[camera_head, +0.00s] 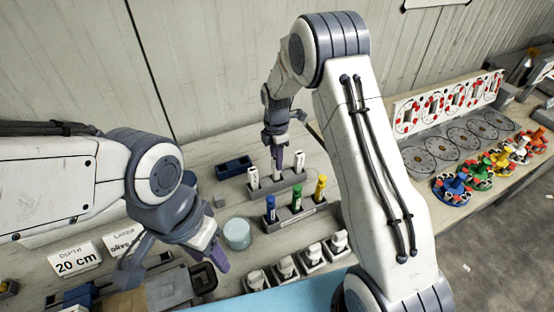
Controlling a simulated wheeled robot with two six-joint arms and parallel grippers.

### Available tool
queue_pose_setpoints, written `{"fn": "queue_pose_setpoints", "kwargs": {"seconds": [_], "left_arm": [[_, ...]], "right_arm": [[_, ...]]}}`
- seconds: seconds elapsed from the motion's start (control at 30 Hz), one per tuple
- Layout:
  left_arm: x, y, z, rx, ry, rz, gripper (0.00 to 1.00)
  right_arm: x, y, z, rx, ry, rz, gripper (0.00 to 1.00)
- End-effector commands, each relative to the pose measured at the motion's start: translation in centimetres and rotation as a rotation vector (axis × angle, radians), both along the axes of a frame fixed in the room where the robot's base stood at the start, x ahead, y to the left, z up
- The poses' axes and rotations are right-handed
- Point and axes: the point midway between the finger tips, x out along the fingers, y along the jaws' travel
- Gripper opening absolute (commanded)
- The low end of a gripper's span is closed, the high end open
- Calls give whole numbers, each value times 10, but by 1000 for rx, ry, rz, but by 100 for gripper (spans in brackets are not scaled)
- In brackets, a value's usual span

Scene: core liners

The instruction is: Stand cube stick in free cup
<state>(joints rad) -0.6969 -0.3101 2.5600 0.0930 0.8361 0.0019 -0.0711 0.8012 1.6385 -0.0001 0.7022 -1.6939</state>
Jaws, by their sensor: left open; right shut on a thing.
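My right gripper (277,157) is at the rear grey rack (274,191), pointing down. It is shut on a small white stick (278,169) at the rack's middle, mostly hidden by the fingers. Two white labelled sticks stand upright in this rack, one at the left (253,178) and one at the right (299,162). I cannot tell which is the cube stick, or whether the held one still touches the rack. Several white cup-like pieces (287,267) stand in grey holders in front. My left gripper (173,268) is open and empty at the lower left.
A front grey rack (284,222) holds blue (270,207), green (296,200) and yellow (320,188) sticks. A pale-blue round container (237,233) stands beside it. A dark blue tray (234,167) lies behind. Signs (75,260) stand at left. Coloured parts (480,172) and discs fill the right.

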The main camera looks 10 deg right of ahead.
Motion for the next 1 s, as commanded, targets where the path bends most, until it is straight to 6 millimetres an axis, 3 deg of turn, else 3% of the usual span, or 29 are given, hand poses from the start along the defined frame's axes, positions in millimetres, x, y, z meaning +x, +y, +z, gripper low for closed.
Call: {"fn": "queue_pose_setpoints", "kwargs": {"seconds": [0.13,0.47,0.5,0.57,1.0], "left_arm": [[0,0,4,0,0,0,50],[0,0,1,0,0,0,50],[0,0,1,0,0,0,50],[0,0,2,0,0,0,50],[0,0,0,0,0,0,50]], "right_arm": [[-1,-2,-11,0,0,-2,0],[0,-2,-15,0,-1,-2,0],[0,-2,-15,0,-1,-2,39],[0,-2,-14,0,-1,-2,61],[1,-1,-6,1,-4,-2,61]]}}
